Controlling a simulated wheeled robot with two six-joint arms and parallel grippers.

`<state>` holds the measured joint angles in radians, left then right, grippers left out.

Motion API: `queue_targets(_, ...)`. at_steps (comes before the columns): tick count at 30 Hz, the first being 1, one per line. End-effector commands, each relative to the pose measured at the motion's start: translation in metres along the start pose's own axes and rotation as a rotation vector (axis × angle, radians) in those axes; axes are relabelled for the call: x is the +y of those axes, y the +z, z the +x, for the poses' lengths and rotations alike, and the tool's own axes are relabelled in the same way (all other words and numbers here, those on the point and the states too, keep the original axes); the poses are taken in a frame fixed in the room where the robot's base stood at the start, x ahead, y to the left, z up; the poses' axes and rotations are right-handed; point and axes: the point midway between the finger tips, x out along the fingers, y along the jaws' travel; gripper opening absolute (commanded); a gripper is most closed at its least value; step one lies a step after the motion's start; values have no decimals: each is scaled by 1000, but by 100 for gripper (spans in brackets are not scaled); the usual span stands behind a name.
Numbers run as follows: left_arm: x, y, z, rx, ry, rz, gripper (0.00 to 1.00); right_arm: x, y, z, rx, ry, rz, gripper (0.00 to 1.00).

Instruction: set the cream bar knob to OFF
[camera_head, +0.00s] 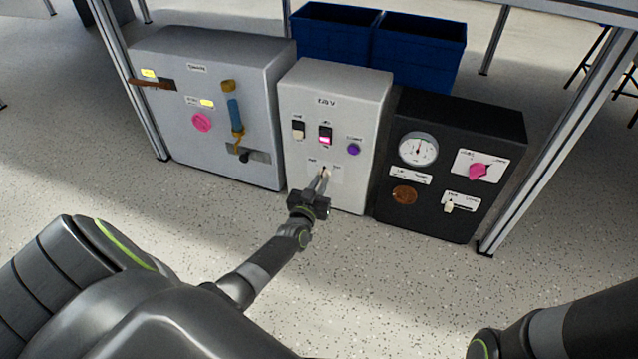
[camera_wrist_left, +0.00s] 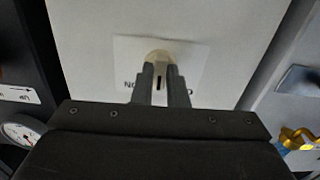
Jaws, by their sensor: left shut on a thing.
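The cream bar knob (camera_head: 323,171) sits on a white label plate low on the front of the middle light-grey cabinet (camera_head: 360,100). In the left wrist view, the rounded top of the knob (camera_wrist_left: 159,56) shows between and beyond the fingertips; its pointing direction is mostly hidden. My left gripper (camera_head: 321,181) is shut on the knob, and its two fingers (camera_wrist_left: 160,80) stand on either side of it. Small lettering flanks the knob; in the wrist view it is upside down and partly covered by the fingers. My right gripper is out of view.
Above the knob are two rockers, one lit pink (camera_head: 325,136), and a purple button (camera_head: 353,149). The left cabinet (camera_head: 230,75) has a blue-handled lever (camera_head: 234,112). The black cabinet (camera_head: 460,115) carries a gauge (camera_head: 418,149) and pink knob (camera_head: 478,171). Floor in front is clear.

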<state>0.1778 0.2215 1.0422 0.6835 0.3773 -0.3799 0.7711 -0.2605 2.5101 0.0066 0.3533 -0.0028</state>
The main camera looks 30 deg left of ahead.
Motion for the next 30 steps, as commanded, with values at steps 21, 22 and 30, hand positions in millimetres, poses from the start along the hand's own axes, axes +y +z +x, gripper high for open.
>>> queue_targets(21, 2, 0, 0, 0, 0, -614, 0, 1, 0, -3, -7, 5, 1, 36)
queue_targets(22, 2, 0, 0, 0, 0, -630, 0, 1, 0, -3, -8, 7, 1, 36)
queue_targets(30, 2, 0, 0, 0, 0, -732, 0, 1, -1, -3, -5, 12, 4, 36)
